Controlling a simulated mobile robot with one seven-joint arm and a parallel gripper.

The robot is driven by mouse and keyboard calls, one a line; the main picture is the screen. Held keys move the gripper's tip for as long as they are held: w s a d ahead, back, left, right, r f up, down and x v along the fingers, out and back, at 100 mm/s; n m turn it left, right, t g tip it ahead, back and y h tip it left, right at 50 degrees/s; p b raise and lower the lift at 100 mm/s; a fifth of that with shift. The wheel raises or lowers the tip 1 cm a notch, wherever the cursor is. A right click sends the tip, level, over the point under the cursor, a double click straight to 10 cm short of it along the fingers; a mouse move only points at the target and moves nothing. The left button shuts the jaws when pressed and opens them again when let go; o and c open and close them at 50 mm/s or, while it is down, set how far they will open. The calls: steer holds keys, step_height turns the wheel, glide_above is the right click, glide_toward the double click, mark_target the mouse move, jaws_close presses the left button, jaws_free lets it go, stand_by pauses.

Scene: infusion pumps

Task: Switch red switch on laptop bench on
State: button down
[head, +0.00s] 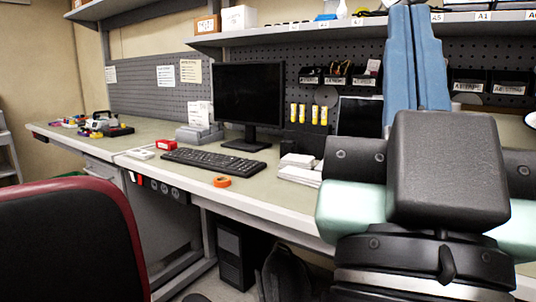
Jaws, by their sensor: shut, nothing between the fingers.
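A long workbench (262,198) with a pale green top and a white front edge runs across the view. Under its front edge hangs a dark socket strip (165,189) with several round outlets. A small red switch-like part (132,177) shows at the strip's left end; it is too small to tell its position. A dark screen (360,117), perhaps a laptop, stands at the back of the bench, partly hidden by my arm. My arm fills the right side of the view. My gripper does not show in it.
A red and black chair (70,240) stands at the front left, near the strip. A monitor (248,95), a keyboard (213,164), orange tape (222,182) and a red box (166,144) are on the bench. A computer tower (232,255) stands beneath.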

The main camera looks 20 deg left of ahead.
step_height(320, 180, up, 30)
steer(key=p, duration=2.7)
steer(key=shift+f, duration=0.2)
steer(key=shift+s+a, duration=0.1)
